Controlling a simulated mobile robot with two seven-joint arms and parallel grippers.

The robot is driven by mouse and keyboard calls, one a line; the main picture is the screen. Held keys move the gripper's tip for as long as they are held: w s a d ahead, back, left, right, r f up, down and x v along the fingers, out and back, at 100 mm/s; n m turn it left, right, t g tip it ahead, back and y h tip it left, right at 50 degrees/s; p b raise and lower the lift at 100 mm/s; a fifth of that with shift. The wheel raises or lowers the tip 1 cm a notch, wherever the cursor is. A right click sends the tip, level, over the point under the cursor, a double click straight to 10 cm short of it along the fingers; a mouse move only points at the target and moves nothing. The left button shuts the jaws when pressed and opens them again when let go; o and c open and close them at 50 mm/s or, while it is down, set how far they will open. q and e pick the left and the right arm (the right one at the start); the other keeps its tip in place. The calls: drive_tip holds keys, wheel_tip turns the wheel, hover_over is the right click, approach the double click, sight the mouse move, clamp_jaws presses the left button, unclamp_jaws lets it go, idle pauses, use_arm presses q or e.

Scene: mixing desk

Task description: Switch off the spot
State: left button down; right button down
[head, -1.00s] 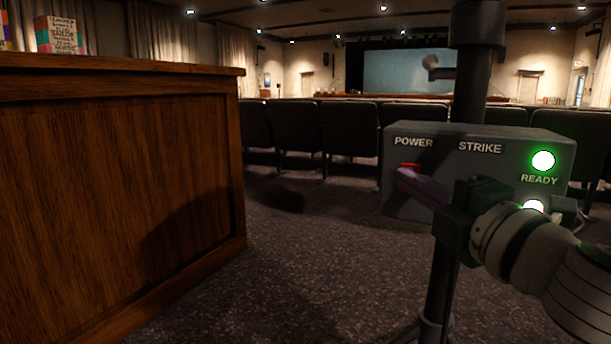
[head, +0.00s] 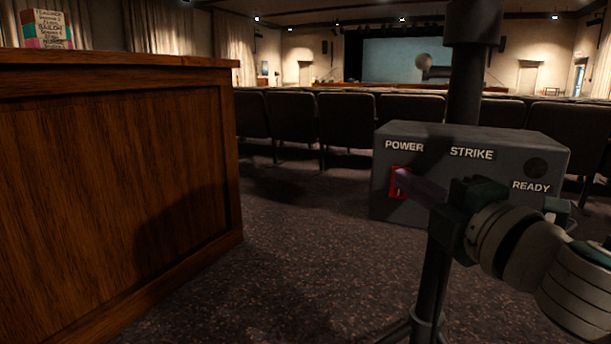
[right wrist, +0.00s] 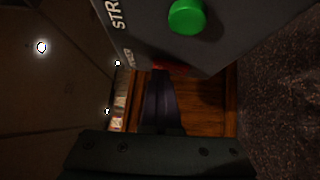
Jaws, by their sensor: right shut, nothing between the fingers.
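A dark grey box (head: 470,145) on a black stand carries the labels POWER, STRIKE and READY. The red power switch (head: 393,184) is on its left front; part of it shows in the right wrist view (right wrist: 171,68). The round READY lamp (head: 536,168) is dark. A green round button (right wrist: 187,16) beside the STRIKE label shows in the right wrist view; my arm hides it in the head view. My right gripper (head: 407,181) is shut and empty, its fingertips at the power switch. They look to be touching it or very close. My left gripper is out of view.
The stand's black pole (head: 439,270) runs down to the carpet. A wooden desk (head: 110,180) fills the left, with a small printed box (head: 47,29) on top. Rows of dark seats (head: 345,118) stand behind. The carpet between desk and stand is clear.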

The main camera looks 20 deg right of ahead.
drive_tip(key=shift+s, duration=0.15)
drive_tip(key=s, duration=0.9)
drive_tip(key=shift+s+a+f, duration=0.2)
drive_tip(key=shift+s+a, duration=0.15)
drive_tip(key=shift+a, duration=0.05)
